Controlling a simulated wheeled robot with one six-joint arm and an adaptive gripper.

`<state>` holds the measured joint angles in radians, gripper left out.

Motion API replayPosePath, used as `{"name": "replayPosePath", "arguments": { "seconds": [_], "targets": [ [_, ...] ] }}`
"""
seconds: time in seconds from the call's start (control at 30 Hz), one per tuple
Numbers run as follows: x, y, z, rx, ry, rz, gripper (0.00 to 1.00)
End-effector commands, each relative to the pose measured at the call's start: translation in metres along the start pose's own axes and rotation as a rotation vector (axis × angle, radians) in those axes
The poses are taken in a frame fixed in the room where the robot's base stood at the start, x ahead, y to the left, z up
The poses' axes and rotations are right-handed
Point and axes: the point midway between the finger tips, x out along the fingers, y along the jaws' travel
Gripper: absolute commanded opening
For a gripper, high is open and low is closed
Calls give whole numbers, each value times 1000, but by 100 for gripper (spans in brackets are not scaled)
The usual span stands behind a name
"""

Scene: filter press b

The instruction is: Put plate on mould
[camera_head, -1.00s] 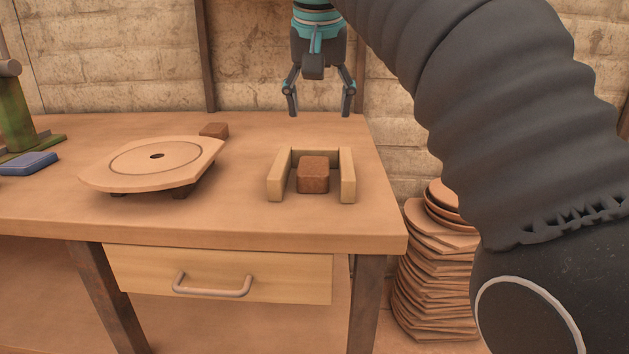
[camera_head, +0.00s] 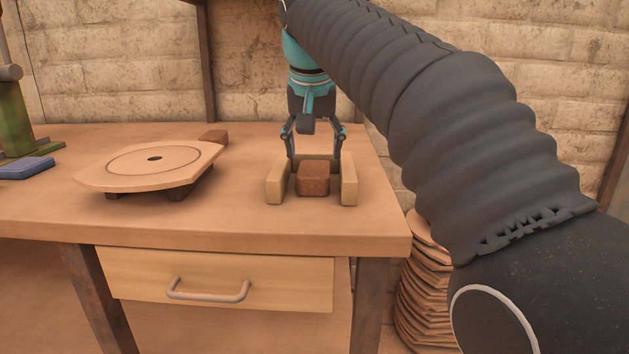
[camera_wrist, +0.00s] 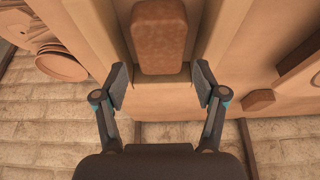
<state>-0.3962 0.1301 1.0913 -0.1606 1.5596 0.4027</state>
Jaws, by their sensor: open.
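A reddish-brown block (camera_head: 313,179) sits inside a pale three-sided wooden frame (camera_head: 348,184) near the right end of the table. My gripper (camera_head: 314,155) is open and points down behind the block, close to the frame's back bar. In the wrist view, the block (camera_wrist: 159,35) lies ahead, between the lines of my spread fingertips (camera_wrist: 161,67), and nothing is gripped. I cannot tell whether the fingers touch the frame. A flat pale round-cornered board (camera_head: 150,168) with a ring groove and a centre hole stands on dark feet at the left. Which piece is the plate or mould is unclear.
A small brown block (camera_head: 214,136) lies behind the board. A blue item (camera_head: 25,168) and a green stand (camera_head: 16,120) are at far left. Stacked discs (camera_head: 425,285) stand on the floor right of the table. The tabletop (camera_head: 235,215) between board and frame is clear.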

Motion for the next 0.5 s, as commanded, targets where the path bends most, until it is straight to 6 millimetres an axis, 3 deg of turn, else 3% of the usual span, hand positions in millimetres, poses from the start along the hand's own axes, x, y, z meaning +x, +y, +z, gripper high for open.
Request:
{"name": "replayPosePath", "arguments": {
  "seconds": [0.23,0.5],
  "targets": [
    [37,-1,1,0,-2,1,71],
    [43,-1,0,0,-1,0,71]
  ]
}}
